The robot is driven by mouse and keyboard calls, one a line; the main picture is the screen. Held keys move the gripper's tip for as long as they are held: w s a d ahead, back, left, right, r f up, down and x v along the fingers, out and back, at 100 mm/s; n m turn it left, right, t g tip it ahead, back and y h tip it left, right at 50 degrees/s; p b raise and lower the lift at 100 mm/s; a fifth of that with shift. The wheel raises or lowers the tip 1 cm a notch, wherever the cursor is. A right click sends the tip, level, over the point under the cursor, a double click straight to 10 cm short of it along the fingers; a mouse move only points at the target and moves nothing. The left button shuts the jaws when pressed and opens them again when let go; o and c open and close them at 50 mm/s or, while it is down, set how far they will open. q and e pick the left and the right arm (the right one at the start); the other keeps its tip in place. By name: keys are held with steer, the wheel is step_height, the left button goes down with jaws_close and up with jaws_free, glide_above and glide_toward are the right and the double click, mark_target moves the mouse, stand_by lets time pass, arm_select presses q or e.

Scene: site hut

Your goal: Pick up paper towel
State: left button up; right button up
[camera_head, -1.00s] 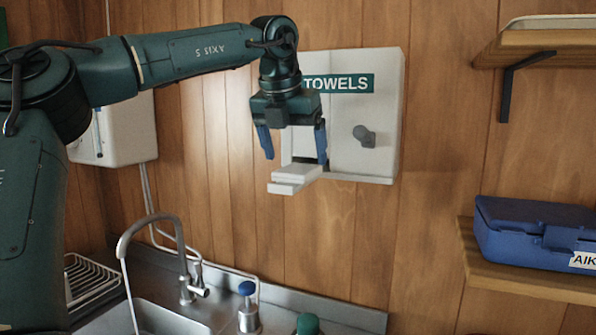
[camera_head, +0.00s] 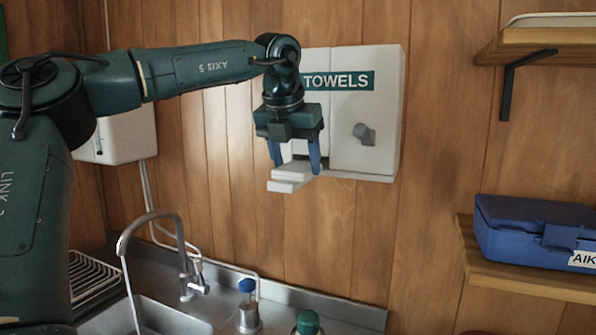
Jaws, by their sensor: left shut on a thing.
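The white towel dispenser (camera_head: 376,105), with a green TOWELS label and a grey knob, is fixed to the wooden wall. A white paper towel (camera_head: 291,177) sticks out at its lower left, in a short stepped stack. My left gripper (camera_head: 295,163) points down in front of the dispenser's left part, its blue fingers on either side of the towel. It is shut on the towel, whose upper part between the fingers is partly hidden. My right gripper is not in view.
A steel sink (camera_head: 150,318) with a tap (camera_head: 182,262) lies below. A blue-topped dispenser (camera_head: 248,308) and a green-capped bottle (camera_head: 308,322) stand beside it. At right, a blue case (camera_head: 530,235) sits on a wooden shelf (camera_head: 530,277).

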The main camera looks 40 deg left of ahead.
mark_target(294, 168)
arm_select(q)
steer(key=shift+r, duration=0.1)
steer(key=shift+c, duration=0.2)
